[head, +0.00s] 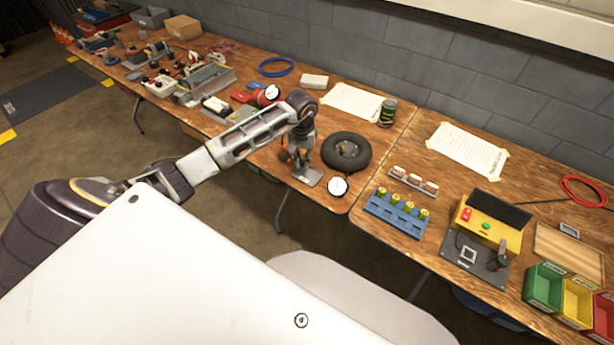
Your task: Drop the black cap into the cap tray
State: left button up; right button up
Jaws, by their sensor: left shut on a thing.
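My left gripper (297,156) points down at the front edge of the left table, left of the black tyre. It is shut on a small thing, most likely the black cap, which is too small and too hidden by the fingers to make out. A small grey metal tray (309,179), which looks like the cap tray, lies just below and beside the fingertips. I cannot tell whether the fingers touch it, and its inside is unclear. My right gripper is out of view.
A black tyre (346,151) and a round white gauge (338,186) lie close on the right. Behind are a can (387,113) and a taped paper sheet (354,102). A blue rack (397,213) and a yellow charger box (490,222) stand on the right table.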

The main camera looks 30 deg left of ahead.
pick_arm(q)
jog(key=o, duration=0.4)
jog(key=shift+o, duration=1.8)
jog(key=shift+r, duration=0.45)
notch_tip(320, 180, up, 11)
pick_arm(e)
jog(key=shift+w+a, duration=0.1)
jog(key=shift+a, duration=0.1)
